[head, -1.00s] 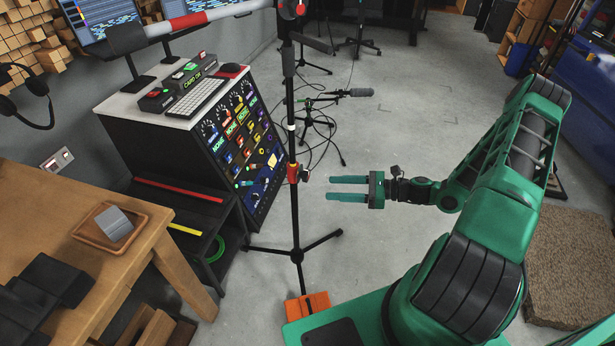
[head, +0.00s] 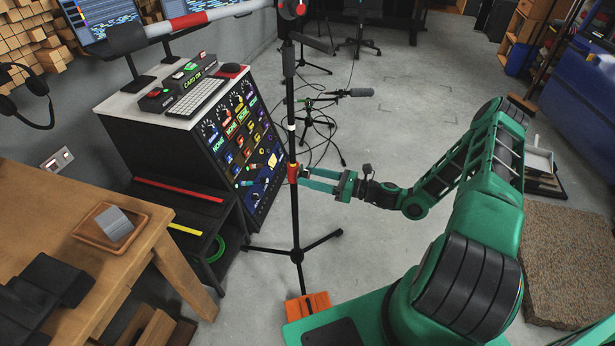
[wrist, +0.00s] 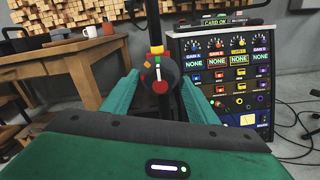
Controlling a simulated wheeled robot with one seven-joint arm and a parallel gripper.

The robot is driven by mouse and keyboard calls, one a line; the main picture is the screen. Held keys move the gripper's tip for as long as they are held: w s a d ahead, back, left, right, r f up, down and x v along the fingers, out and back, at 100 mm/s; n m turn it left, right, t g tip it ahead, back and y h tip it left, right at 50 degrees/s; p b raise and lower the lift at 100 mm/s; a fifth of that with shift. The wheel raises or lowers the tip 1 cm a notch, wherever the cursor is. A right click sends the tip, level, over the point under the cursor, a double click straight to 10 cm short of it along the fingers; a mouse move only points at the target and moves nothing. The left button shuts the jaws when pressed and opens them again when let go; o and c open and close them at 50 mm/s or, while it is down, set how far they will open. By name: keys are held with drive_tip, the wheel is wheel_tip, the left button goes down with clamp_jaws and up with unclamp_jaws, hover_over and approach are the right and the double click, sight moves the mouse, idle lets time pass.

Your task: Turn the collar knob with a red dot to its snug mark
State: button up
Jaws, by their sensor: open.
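The red collar (head: 293,173) sits on the black upright pole of a stand in the head view. Its round dark knob (wrist: 167,72) faces me in the wrist view, with a red mark on its face and small green, orange and yellow patches around it. Which mark is the snug one is too small to tell. My gripper (head: 305,179) is open, with its two teal fingertips close to the collar on its right side. In the wrist view the knob appears between the fingers; I cannot tell whether they touch it. The head view does not show the knob clearly.
The stand's tripod legs (head: 297,253) spread on the floor below, beside an orange block (head: 307,306). A rack with a coloured control panel (head: 243,140) stands just behind the pole. A wooden table (head: 150,240) is at left.

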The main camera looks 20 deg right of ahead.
drive_tip(key=shift+w+a, duration=0.4)
drive_tip(key=shift+a, duration=0.15)
drive_tip(key=c, duration=1.1)
drive_tip(key=shift+n, duration=2.4)
drive_tip(key=o, duration=1.1)
drive_tip(key=v, duration=1)
drive_tip(key=shift+s+d, duration=0.25)
drive_tip(key=shift+d, duration=0.1)
